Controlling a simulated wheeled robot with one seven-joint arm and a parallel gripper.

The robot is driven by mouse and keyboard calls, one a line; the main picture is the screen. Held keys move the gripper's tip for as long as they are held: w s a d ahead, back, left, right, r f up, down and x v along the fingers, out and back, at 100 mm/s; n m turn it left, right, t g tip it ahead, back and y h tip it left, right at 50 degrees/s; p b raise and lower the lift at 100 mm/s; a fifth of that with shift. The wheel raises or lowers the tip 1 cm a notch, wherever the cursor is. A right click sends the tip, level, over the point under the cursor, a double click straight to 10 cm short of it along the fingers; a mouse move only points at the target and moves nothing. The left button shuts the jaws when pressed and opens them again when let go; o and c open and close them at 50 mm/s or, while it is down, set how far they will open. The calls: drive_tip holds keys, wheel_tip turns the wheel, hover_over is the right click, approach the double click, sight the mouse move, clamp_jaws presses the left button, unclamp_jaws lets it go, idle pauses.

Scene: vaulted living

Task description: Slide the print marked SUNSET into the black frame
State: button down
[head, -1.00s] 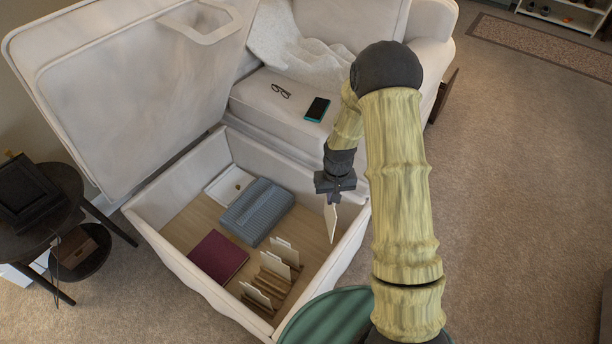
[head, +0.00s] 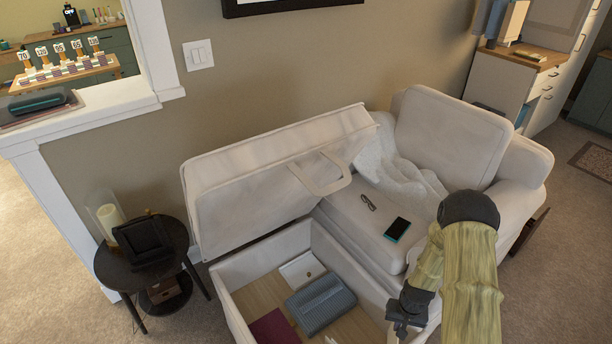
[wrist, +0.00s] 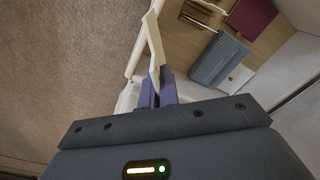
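My gripper (head: 402,320) is low at the right in the head view, over the open storage compartment of the sofa. In the wrist view my gripper (wrist: 158,90) is shut on a thin cream-white print (wrist: 153,48), seen nearly edge-on. Its marking cannot be read. The print does not show clearly in the head view. A black frame (head: 146,241) stands tilted on the dark round side table (head: 178,236) at the left, well apart from my gripper. Its slot cannot be made out.
The compartment holds a blue-grey ribbed box (head: 320,303), a maroon book (head: 273,328) and a white flat item (head: 301,268). A candle in glass (head: 110,218) stands beside the frame. A phone (head: 397,229) lies on the seat.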

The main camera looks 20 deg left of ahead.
drive_tip(key=s+r+p, duration=0.1)
drive_tip(key=p, duration=0.3)
drive_tip(key=s+r+p, duration=0.1)
drive_tip(key=r+p, duration=0.1)
drive_tip(key=p, duration=0.2)
drive_tip(key=shift+s+d+r, duration=0.3)
drive_tip(key=shift+s+d, duration=0.05)
drive_tip(key=shift+s, duration=0.05)
